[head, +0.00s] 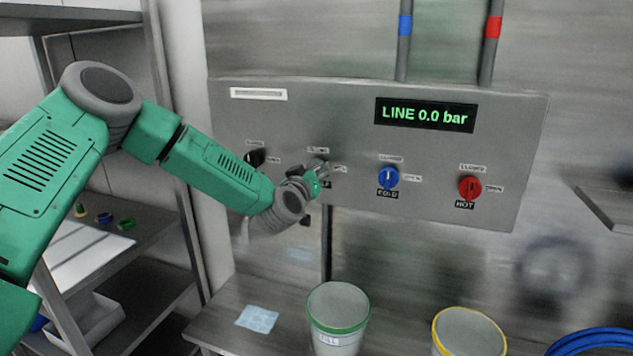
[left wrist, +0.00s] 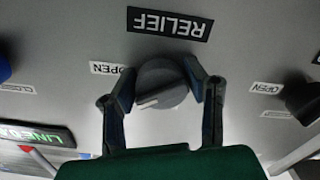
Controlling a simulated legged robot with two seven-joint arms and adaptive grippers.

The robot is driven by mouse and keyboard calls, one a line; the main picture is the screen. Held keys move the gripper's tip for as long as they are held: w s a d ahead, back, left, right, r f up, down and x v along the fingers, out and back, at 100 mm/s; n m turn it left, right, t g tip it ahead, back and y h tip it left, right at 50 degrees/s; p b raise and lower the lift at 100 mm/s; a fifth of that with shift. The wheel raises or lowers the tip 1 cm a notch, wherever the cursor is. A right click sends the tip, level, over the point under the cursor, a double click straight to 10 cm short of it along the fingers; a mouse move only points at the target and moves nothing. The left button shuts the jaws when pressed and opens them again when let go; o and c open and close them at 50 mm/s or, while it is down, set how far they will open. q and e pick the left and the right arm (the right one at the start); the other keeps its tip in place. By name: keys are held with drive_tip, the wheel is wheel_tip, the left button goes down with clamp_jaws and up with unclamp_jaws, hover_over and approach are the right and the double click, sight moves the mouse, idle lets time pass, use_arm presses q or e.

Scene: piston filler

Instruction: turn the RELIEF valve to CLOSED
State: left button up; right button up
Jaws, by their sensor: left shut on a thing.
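The RELIEF valve is a round grey knob (left wrist: 162,84) under its black RELIEF label (left wrist: 170,24) in the upside-down left wrist view. My left gripper (left wrist: 161,86) has one finger on each side of the knob and is shut on it. The knob's white mark points to the lower left in that view, a little below the OPEN label (left wrist: 112,68). The spot opposite the RELIEF label is hidden by my gripper. In the head view my left gripper (head: 315,182) is at the panel, covering most of the knob. My right gripper is not in view.
The grey panel (head: 300,110) also bears a blue COLD knob (head: 388,177), a red HOT knob (head: 470,188) and a black knob (head: 254,158). Its display (head: 425,114) reads LINE 0.0 bar. Green-rimmed (head: 338,310) and yellow-rimmed (head: 468,335) containers stand below.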

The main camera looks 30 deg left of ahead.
use_arm(q)
drive_tip(key=n+b, duration=0.4)
drive_tip(key=n, duration=0.1)
drive_tip(key=shift+f+n, duration=0.1)
drive_tip(key=shift+n, duration=0.2)
drive_tip(key=n+b, duration=0.5)
drive_tip(key=shift+n, duration=0.3)
drive_tip(key=o, duration=0.9)
drive_tip(key=shift+o, duration=1.3)
drive_tip(key=shift+s+a, duration=0.1)
drive_tip(key=shift+a, duration=0.05)
